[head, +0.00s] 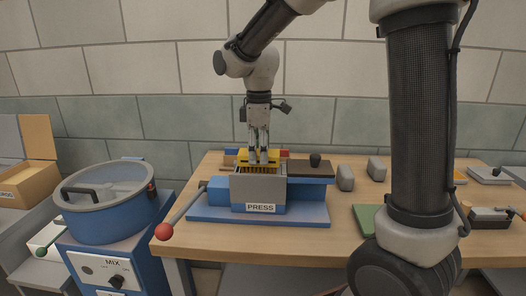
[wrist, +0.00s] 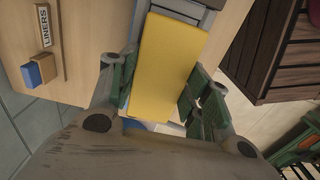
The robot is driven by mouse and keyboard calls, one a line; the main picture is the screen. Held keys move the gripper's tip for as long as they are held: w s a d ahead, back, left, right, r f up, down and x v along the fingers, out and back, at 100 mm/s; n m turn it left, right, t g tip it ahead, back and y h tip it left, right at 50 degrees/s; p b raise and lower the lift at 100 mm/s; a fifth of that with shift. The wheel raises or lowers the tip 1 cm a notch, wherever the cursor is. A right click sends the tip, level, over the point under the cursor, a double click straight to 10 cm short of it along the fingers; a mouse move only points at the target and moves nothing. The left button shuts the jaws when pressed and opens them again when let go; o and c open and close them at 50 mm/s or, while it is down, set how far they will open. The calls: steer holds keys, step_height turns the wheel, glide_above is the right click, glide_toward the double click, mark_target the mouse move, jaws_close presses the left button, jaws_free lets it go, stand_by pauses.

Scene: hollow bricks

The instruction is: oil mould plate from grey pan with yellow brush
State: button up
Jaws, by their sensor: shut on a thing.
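My gripper (head: 264,158) points straight down over the grey press box (head: 257,193) marked PRESS, shut on the yellow brush (head: 243,158). The brush lies across the open top of the box; I cannot tell whether it touches anything inside. In the wrist view the brush's flat yellow back (wrist: 166,62) fills the space between my green-padded fingers, hiding what is beneath. I cannot make out the mould plate for certain; the box interior is mostly hidden. I cannot pick out the grey pan with certainty.
A dark plate with a black knob (head: 315,161) is right of the press box. A red-balled lever (head: 165,231) sticks out front left. Grey blocks (head: 345,177) stand on the wooden table (head: 300,243). A blue mixer (head: 107,218) stands left. A LINERS label (wrist: 44,26) shows in the wrist view.

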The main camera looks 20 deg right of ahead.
stand_by(0.4)
steer(key=shift+s+d+f, duration=0.1)
steer(key=shift+s+d, duration=0.25)
steer(key=shift+d, duration=0.35)
steer(key=shift+a, duration=0.15)
steer(key=shift+w+a, duration=0.35)
steer(key=shift+a, duration=0.25)
steer(key=shift+d, duration=0.1)
steer(key=shift+s+d, duration=0.35)
steer(key=shift+d, duration=0.3)
steer(key=shift+a, duration=0.1)
steer(key=shift+w+a, duration=0.35)
steer(key=shift+a, duration=0.3)
